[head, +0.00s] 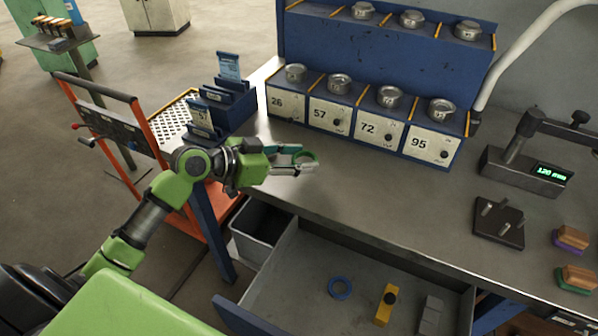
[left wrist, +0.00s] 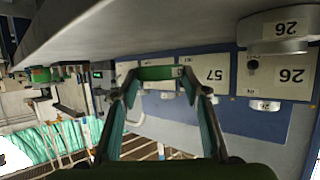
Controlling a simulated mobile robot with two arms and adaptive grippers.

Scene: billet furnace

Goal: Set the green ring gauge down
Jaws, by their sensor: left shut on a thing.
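The green ring gauge (head: 309,155) is a thin green ring between the fingertips of my left gripper (head: 297,161). The gripper is shut on it near the left front part of the grey bench top (head: 400,190). In the left wrist view the green ring gauge (left wrist: 160,73) spans the gap between the two fingertips. The bench top shows in that view with a gap to the ring, so the ring seems held above the surface. My right gripper is in neither view.
A blue rack (head: 318,118) with compartments marked 26, 57, 72 and 95 stands behind, metal rings on top. An open drawer (head: 290,270) below holds a blue ring (head: 340,288), a yellow block (head: 386,304) and a grey block. A digital gauge (head: 525,172) stands right. Mid-bench is clear.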

